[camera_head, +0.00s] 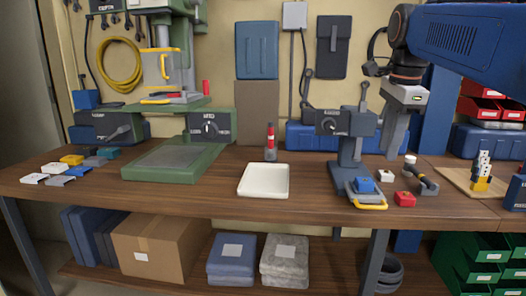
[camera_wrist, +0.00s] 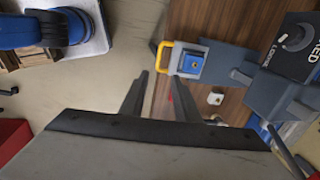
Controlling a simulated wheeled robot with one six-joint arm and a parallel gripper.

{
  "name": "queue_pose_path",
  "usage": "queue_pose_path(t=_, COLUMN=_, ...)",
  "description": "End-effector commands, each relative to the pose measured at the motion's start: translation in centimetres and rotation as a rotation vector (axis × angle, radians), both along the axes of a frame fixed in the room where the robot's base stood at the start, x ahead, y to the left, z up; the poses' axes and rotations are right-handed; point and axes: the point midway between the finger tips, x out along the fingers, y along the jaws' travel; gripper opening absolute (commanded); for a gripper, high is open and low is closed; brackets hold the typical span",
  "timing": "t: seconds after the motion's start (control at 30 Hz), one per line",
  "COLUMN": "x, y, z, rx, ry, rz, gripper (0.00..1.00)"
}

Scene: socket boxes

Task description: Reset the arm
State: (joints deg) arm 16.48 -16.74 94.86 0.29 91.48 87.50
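My gripper (camera_wrist: 154,80) shows in the wrist view with its two fingers apart and nothing between them. In the head view my arm comes in from the top right, above the right part of the bench. A blue socket box (camera_head: 363,185) sits on the small grey machine's base with a yellow handle; it also shows in the wrist view (camera_wrist: 190,65), beyond the fingertips. A red box (camera_head: 405,199) and a white box (camera_head: 386,176) lie on the bench beside that machine. The red box is mostly hidden behind a finger in the wrist view.
An empty white tray (camera_head: 264,181) lies mid-bench. A green machine (camera_head: 172,160) stands left of it, with several small boxes (camera_head: 70,160) at the far left. A small grey machine (camera_head: 350,150) stands at right, near a wooden board (camera_head: 457,180) with stacked pieces.

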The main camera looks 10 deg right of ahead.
Motion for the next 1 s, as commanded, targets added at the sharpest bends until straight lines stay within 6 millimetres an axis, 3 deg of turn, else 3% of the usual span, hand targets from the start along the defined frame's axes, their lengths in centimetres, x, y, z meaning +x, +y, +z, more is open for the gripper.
queue_pose_path(t=0.17, x=-1.7, y=1.8, z=-2.8, rx=-0.038, ry=-0.017, rz=0.196, gripper=0.29)
queue_pose_path(t=0.5, x=-7.6, y=7.0, z=-14.1, rx=-0.211, ry=-0.074, rz=0.911, gripper=0.29)
queue_pose_path(t=0.8, x=-13.2, y=10.1, z=-24.9, rx=-0.399, ry=-0.115, rz=1.495, gripper=0.29)
queue_pose_path(t=1.0, x=-15.3, y=10.9, z=-29.0, rx=-0.479, ry=-0.125, rz=1.706, gripper=0.29)
